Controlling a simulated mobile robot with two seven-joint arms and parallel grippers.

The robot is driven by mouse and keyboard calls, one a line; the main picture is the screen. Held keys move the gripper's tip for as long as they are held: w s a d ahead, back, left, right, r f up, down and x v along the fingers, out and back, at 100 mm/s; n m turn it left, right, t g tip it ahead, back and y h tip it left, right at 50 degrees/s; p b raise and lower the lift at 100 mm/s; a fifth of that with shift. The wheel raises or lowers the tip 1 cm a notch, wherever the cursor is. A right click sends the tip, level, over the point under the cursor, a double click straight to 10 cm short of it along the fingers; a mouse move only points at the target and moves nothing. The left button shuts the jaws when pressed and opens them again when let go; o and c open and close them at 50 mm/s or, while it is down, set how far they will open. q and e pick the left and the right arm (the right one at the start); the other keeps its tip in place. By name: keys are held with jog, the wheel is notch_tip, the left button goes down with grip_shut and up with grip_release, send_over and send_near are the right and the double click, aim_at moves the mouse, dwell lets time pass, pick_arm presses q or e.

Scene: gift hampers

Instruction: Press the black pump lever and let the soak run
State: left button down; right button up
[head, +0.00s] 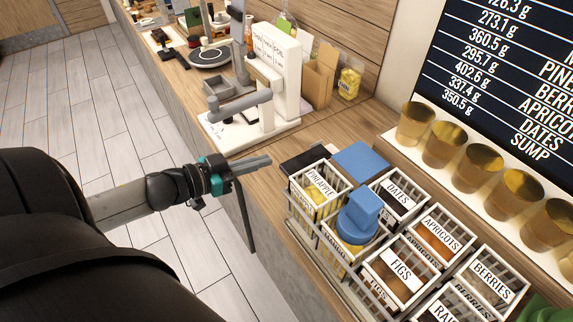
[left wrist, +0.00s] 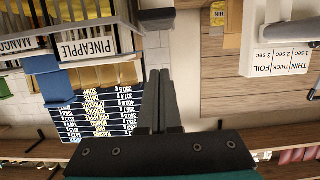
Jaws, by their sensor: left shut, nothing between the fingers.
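I cannot make out a black pump lever for certain in either view. A thin dark upright bar (head: 245,215) shows at the counter's front edge, below my left gripper; I cannot tell what it is. My left gripper (head: 266,161) is shut and empty, held over the counter edge between the white sealing machine and the labelled bins. Its closed fingers also show in the left wrist view (left wrist: 160,100), touching nothing visible. My right gripper is out of view.
The white machine (head: 285,62) with a grey arm stands behind my left gripper. A wire rack of fruit bins (head: 408,285) is to the right, with a blue-handled thing (head: 362,212) on it. A blue slab (head: 360,160) lies behind. Gold cups (head: 443,147) line a shelf.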

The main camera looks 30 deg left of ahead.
pick_arm(q)
send_over(287, 171)
jog(key=shift+f, duration=0.9)
notch_tip(287, 171, down, 3)
jog(key=shift+r+b, duration=0.2)
jog(key=shift+b, duration=0.2)
jog(key=shift+f, duration=0.75)
jog(key=f+t+b, duration=0.1)
jog(key=f+b, duration=0.1)
jog(key=b, duration=0.2)
jog(key=f+t+b, duration=0.2)
jog(key=b, duration=0.3)
jog(key=shift+s+a+h, duration=0.1)
jog(key=shift+s+h, duration=0.1)
jog(key=shift+h, duration=0.2)
jog(key=shift+f+b, duration=0.2)
jog(key=shift+b, duration=0.3)
jog(key=shift+t, duration=0.3)
jog(key=shift+r, duration=0.1)
